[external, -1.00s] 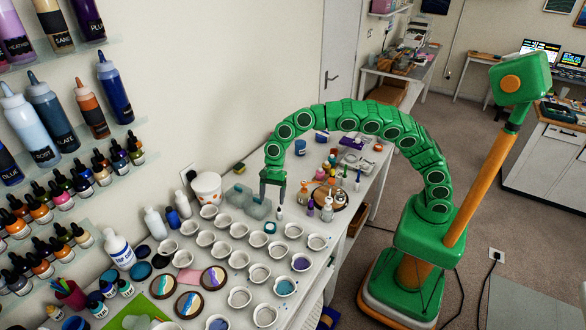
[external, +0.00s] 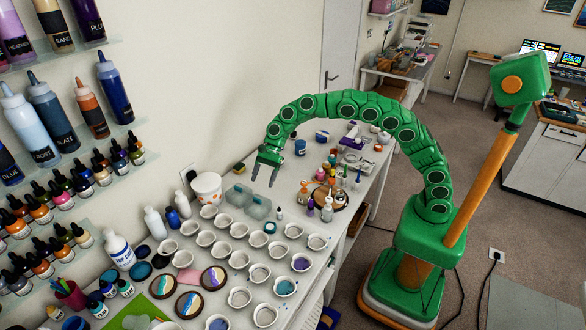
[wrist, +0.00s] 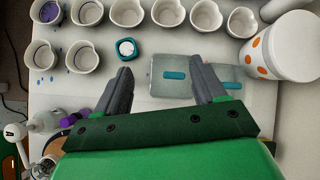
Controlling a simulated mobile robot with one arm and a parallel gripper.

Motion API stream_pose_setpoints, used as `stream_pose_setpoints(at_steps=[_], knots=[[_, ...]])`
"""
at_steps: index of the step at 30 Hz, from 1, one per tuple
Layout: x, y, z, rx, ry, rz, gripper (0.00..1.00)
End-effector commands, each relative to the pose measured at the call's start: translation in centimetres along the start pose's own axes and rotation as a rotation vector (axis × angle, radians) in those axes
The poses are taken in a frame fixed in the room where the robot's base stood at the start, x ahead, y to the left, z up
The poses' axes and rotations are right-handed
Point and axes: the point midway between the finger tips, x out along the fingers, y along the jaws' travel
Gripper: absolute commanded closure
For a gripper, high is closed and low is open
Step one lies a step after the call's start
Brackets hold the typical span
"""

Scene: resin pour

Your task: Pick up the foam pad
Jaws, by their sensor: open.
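I cannot tell for sure which item is the foam pad. A flat pink square (external: 187,275) lies among the cups near the round coasters, and a small yellow and dark block (external: 239,168) lies near the wall, behind the clear boxes. Neither is clear in the wrist view. My gripper (external: 263,183) is open and empty above the table, over the grey translucent boxes (external: 259,208). In the wrist view my gripper (wrist: 161,72) has its fingers spread, with the boxes (wrist: 180,93) below, bearing teal labels.
A white tub with orange dots (external: 207,188) stands left of the boxes. Rows of white cups (external: 230,241) fill the near table. A teal timer (external: 270,227) lies beside the boxes. Bottles (external: 327,209) stand to the right. The wall shelves hold more bottles.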

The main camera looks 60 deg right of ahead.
Motion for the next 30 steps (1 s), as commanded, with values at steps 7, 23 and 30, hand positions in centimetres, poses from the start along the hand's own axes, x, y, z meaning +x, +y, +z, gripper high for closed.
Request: stream_pose_setpoints(at_steps=[7, 23, 30], knots=[[-9.8, -7.5, -4.9, 0.059, -0.251, -0.314, 0.30], [-29.4, -12.7, -28.1, 0.377, -0.412, -1.011, 0.30], [-32.9, -8.6, -40.8, 0.624, -0.364, -1.209, 0.30]])
